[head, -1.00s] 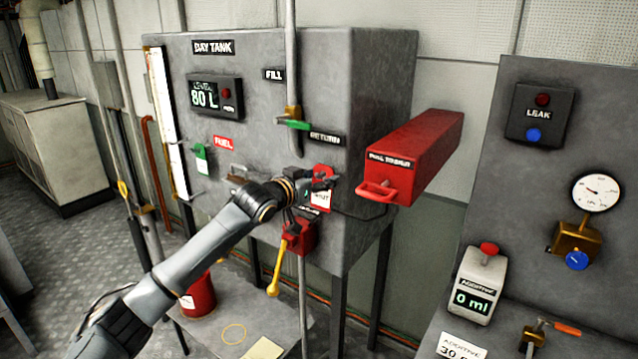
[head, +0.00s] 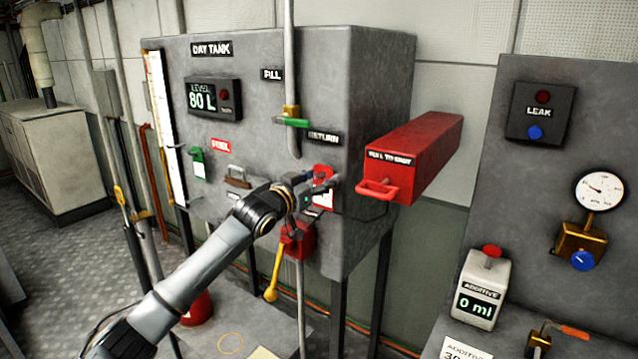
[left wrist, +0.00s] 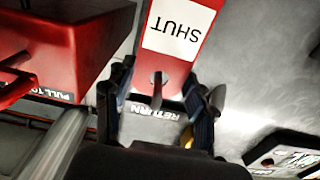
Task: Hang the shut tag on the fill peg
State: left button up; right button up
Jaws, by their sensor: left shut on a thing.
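The shut tag (head: 324,182) is red with a white label. It is at the lower right of the day tank's front face, partly hidden by my left gripper (head: 312,186). In the left wrist view my left gripper (left wrist: 162,100) is shut on the tag (left wrist: 180,35), whose "SHUT" print reads upside down. A short grey pin (left wrist: 157,85) shows between the fingers at the tag's narrow end; I cannot tell whether it passes through the tag. The "FILL" label (head: 272,74) is higher on the tank, by a vertical pipe. I cannot make out a fill peg there.
A green valve handle (head: 291,122) sits on the pipe. A red box (head: 420,150) with a handle juts out right of the gripper. A red valve with a yellow lever (head: 274,275) is below. A green-and-white tag (head: 199,165) hangs at left.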

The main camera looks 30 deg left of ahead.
dwell(1.2)
pick_arm(q)
jog(key=o, duration=1.1)
jog(key=shift+f, duration=0.1)
